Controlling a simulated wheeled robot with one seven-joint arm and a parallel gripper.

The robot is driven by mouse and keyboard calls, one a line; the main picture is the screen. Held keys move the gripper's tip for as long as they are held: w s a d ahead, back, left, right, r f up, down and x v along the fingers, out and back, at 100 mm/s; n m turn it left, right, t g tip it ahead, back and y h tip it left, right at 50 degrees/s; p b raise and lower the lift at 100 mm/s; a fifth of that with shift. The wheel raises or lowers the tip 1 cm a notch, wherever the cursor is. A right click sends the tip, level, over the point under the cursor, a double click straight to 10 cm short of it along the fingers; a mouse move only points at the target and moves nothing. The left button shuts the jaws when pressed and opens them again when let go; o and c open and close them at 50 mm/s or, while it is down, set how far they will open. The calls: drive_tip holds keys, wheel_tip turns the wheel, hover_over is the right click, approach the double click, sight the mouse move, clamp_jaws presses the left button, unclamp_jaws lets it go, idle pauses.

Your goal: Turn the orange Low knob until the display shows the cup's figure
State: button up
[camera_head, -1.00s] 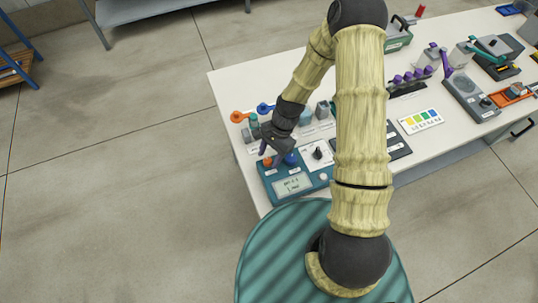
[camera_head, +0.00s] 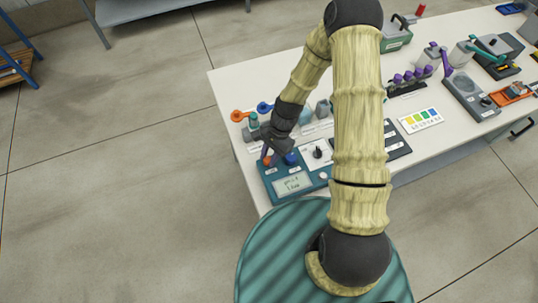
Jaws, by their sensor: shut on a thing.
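The teal meter box (camera_head: 269,188) sits at the near left corner of the table. Its pale display (camera_head: 292,184) shows two lines of dark text, too small to read surely. The orange Low knob (camera_head: 267,161) is on the box's upper left, partly covered by my fingers. A blue knob (camera_head: 291,159) is to its right. My gripper (camera_head: 268,155) reaches down from above and is shut on the orange knob. I cannot make out the cup or its figure; small pale containers (camera_head: 322,107) stand behind the gripper, partly hidden by my arm.
Orange and blue valve handles (camera_head: 238,116) stand behind the gripper at the table's left edge. A white panel with a black knob (camera_head: 318,152) adjoins the meter. A colour chart (camera_head: 421,121) and a scale (camera_head: 471,97) lie to the right on the white table (camera_head: 232,90).

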drive_tip(key=n+h, duration=0.1)
drive_tip(key=n, duration=0.2)
drive_tip(key=shift+w+a+n+g, duration=0.1)
drive_tip(key=shift+w+n+g, duration=0.05)
drive_tip(key=shift+n+g, duration=0.25)
drive_tip(key=n+h, duration=0.1)
drive_tip(key=n, duration=0.2)
drive_tip(key=shift+a+n+g, duration=0.15)
drive_tip(key=shift+n+g, duration=0.15)
drive_tip(key=n+h+b, duration=0.1)
drive_tip(key=n+h, duration=0.1)
drive_tip(key=n, duration=0.2)
drive_tip(key=shift+a, duration=0.1)
drive_tip(key=shift+n+h, duration=0.7)
drive_tip(key=shift+n, duration=1.2)
drive_tip(key=shift+a, duration=0.1)
drive_tip(key=o, duration=1)
